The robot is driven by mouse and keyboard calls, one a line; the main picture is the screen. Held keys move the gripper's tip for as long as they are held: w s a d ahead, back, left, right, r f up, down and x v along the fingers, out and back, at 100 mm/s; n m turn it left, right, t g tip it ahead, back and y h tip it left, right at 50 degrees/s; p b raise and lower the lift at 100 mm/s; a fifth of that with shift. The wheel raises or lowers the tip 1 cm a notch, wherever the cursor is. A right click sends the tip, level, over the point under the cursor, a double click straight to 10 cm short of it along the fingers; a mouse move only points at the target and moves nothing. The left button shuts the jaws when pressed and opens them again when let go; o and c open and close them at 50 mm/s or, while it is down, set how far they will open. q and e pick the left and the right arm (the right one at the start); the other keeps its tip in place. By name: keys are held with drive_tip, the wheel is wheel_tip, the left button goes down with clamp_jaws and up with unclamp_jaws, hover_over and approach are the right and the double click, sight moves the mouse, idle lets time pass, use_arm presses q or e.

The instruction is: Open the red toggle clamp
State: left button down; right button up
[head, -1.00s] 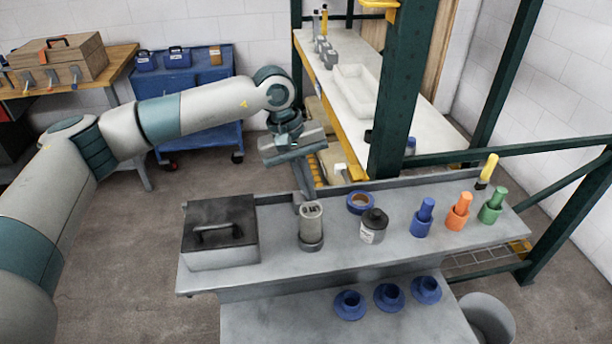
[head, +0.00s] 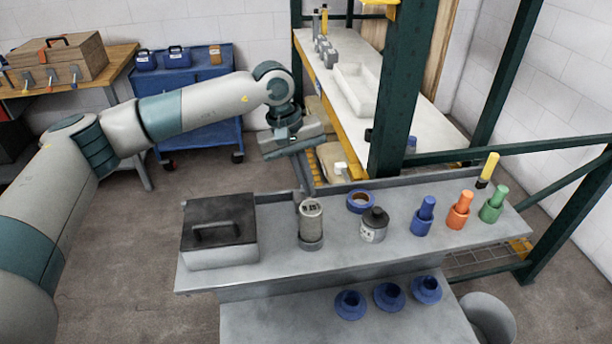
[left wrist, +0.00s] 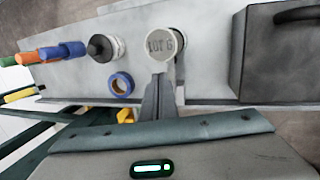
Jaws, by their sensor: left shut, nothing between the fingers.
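Small toggle clamps (head: 52,78) sit along the front of a wooden box (head: 58,62) on the bench at the far left in the head view. They are too small to tell surely which is red. My left gripper (head: 306,189) is shut and empty, pointing down over the back edge of the grey table, far to the right of the clamps. My right gripper is not in view.
The grey table (head: 275,270) holds a lidded box (head: 220,245), blue tape (head: 360,201), a dark-capped jar (head: 374,226) and several coloured pegs. A blue cart (head: 200,100) stands behind my left arm. A green post (head: 400,100) rises behind the table. Floor near the bench is open.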

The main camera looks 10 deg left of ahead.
use_arm(q)
drive_tip(key=shift+w+a+f+b, duration=0.1)
drive_tip(key=shift+w+a+b, duration=0.15)
drive_tip(key=shift+w, duration=0.15)
drive_tip(key=shift+w+a+f+b, duration=0.15)
drive_tip(key=shift+w+b, duration=0.1)
drive_tip(key=shift+w, duration=0.15)
drive_tip(key=shift+w+a+f+b, duration=0.1)
drive_tip(key=shift+w+a+b, duration=0.1)
drive_tip(key=shift+w, duration=0.25)
drive_tip(key=shift+w+a+b, duration=0.1)
drive_tip(key=shift+w+b, duration=0.05)
drive_tip(key=shift+w, duration=0.25)
drive_tip(key=shift+w+a+b, duration=0.25)
drive_tip(key=shift+w, duration=0.35)
drive_tip(key=shift+w+a+b, duration=0.25)
drive_tip(key=shift+w, duration=0.3)
drive_tip(key=shift+s+d+r, duration=0.1)
drive_tip(key=shift+s+r, duration=0.15)
drive_tip(key=shift+r, duration=0.3)
drive_tip(key=shift+s+d+r, duration=0.1)
drive_tip(key=shift+s+r, duration=0.15)
drive_tip(key=shift+r, duration=0.3)
wheel_tip(320, 180, up, 7)
drive_tip(key=p, duration=0.2)
drive_tip(key=shift+w, duration=0.35)
drive_tip(key=shift+a+f, duration=0.1)
drive_tip(key=shift+a, duration=0.05)
